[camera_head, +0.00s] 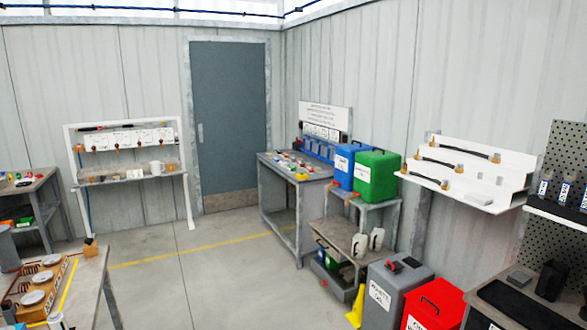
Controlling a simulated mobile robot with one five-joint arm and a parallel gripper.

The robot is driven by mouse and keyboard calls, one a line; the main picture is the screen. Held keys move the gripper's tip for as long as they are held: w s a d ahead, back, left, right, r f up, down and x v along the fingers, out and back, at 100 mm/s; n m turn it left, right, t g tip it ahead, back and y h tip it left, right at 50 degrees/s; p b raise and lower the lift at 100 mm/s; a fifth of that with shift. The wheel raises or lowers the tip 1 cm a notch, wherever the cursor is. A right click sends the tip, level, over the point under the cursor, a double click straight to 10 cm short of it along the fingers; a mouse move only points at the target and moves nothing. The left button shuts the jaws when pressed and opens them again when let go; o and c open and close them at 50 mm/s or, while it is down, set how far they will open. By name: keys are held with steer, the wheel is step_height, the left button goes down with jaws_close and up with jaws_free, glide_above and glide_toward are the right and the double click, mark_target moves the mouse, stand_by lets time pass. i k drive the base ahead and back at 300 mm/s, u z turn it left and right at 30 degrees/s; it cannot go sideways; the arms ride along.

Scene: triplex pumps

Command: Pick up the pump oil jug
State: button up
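Two small pale jugs, one (360,244) on the left and one (376,238) on the right, stand side by side on the middle shelf of a stand by the right wall. They look upright. Their labels are too small to read, so I cannot tell which is the pump oil jug, or whether either is. A large grey bin (392,292) with a white label stands on the floor in front of them; its label is hard to read. My gripper is not in view.
A blue box (346,160) and a green box (377,176) sit on the stand's top (365,201). A red bin (436,305) and a yellow floor sign (356,306) stand nearby. A bench (97,290) is at lower left. The middle floor (200,285) is clear.

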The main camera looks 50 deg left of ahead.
mark_target(358, 251)
steer(key=z, duration=0.1)
steer(key=k, duration=0.5)
steer(key=u, duration=1.75)
steer(key=i, duration=1.35)
steer(key=u, duration=0.4)
steer(key=i, duration=2.25)
steer(key=z, duration=0.95)
steer(key=k, duration=0.8)
steer(key=z, duration=0.15)
steer(key=i, duration=0.9)
steer(key=u, duration=0.65)
